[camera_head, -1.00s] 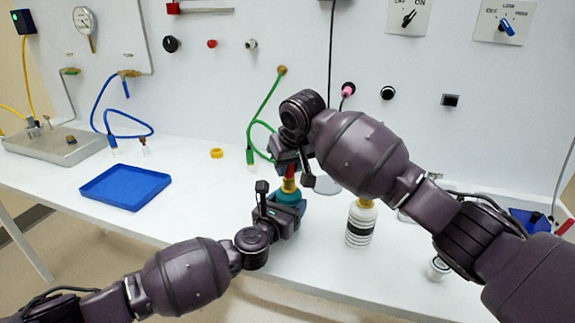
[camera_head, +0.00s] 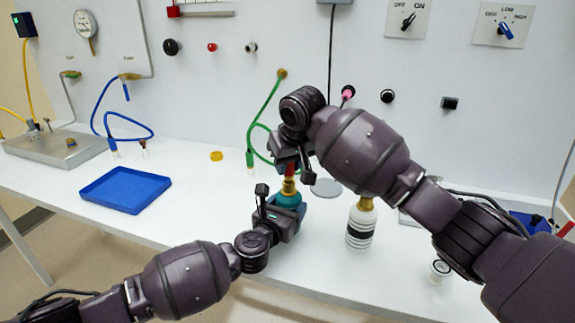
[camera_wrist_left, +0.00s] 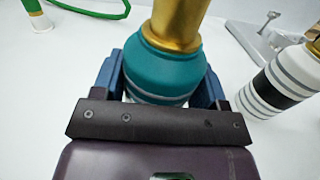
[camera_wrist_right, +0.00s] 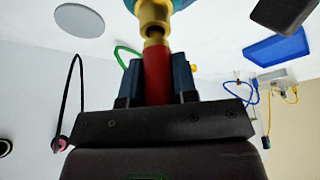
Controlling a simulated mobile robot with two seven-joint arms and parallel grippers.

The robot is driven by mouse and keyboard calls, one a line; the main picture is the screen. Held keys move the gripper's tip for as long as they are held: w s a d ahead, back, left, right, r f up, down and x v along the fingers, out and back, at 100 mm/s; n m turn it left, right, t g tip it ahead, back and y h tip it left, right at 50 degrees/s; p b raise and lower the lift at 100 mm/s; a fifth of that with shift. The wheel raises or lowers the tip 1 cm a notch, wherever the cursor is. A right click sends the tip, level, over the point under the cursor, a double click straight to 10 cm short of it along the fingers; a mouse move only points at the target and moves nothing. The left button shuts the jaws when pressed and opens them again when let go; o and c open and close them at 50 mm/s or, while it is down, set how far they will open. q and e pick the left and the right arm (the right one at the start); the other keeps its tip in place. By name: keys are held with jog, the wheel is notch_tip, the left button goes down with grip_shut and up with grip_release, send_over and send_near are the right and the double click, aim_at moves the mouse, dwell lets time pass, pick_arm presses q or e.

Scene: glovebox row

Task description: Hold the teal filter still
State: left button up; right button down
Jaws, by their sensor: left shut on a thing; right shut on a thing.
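The teal filter (camera_head: 288,199) stands upright on the white bench, with a brass fitting (camera_head: 289,184) on top. In the left wrist view the filter (camera_wrist_left: 168,70) sits between the blue jaw pads. My left gripper (camera_head: 280,212) is shut around its teal body from the side. In the right wrist view this red piece meets the brass fitting (camera_wrist_right: 154,18) on the filter. Whether it is seated or only touching, I cannot tell.
A white bottle with dark bands (camera_head: 360,226) stands right of the filter. A green hose (camera_head: 251,135) hangs from the back panel behind my grippers. A blue tray (camera_head: 125,189) lies at the left.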

jog(key=shift+r, duration=1.1)
dwell(0.6)
jog(key=shift+r, duration=2.4)
jog(key=shift+r, duration=0.1)
notch_tip(320, 180, up, 7)
pick_arm(q)
jog(key=o, duration=1.1)
